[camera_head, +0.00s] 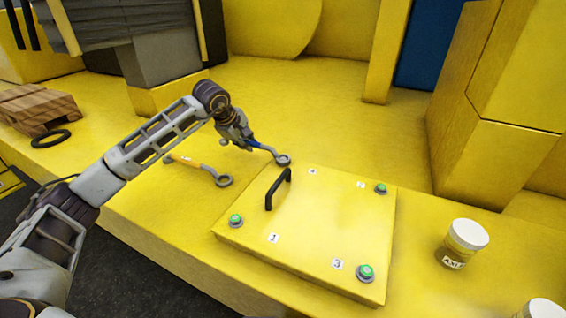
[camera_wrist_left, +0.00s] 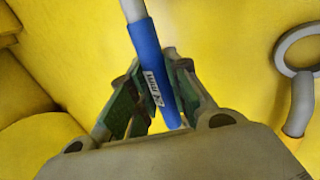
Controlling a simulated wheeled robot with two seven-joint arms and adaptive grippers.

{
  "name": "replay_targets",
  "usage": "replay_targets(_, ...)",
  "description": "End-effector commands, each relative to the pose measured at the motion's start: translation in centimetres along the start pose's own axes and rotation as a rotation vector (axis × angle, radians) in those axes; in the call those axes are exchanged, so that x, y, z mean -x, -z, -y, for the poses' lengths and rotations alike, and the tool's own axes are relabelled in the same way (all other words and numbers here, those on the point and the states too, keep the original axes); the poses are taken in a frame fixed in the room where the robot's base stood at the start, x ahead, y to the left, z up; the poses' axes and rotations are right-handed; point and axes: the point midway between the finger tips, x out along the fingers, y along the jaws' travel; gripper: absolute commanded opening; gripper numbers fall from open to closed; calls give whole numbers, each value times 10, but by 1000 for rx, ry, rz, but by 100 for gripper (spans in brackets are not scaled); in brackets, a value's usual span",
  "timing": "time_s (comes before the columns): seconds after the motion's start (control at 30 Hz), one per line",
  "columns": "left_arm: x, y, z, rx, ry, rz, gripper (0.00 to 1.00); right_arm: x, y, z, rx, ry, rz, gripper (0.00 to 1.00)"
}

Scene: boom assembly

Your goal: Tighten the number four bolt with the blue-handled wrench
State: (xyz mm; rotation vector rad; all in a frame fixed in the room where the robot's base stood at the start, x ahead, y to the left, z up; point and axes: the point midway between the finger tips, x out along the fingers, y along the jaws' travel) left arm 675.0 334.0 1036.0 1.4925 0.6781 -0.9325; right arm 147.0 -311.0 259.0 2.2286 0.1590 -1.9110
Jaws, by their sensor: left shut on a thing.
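The blue-handled wrench (camera_head: 262,147) is held by my left gripper (camera_head: 246,141). Its blue handle (camera_wrist_left: 150,62) runs between the fingers (camera_wrist_left: 152,100) in the left wrist view. Its grey ring end (camera_head: 283,160) is at the far left corner of the yellow panel (camera_head: 320,220), just left of the number four label (camera_head: 312,171). No separate bolt head shows at that corner; I cannot tell whether the ring is seated around one. Green-topped bolts show at the other corners, by labels one (camera_head: 236,220), two (camera_head: 380,188) and three (camera_head: 365,272). My right gripper is not in view.
A black handle (camera_head: 278,189) stands up from the panel near the ring. An orange-handled wrench (camera_head: 200,169) lies left of the panel. A white-lidded jar (camera_head: 463,243) stands right. A wooden pallet (camera_head: 38,108) and black ring (camera_head: 50,139) lie far left.

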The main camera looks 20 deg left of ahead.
Motion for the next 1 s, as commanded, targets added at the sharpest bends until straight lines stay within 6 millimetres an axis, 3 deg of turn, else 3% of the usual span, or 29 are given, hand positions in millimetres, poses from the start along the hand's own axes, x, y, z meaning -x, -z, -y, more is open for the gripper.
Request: replay_targets(1.0, -4, -1, -8, -55, -2, 33, 0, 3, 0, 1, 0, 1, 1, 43)
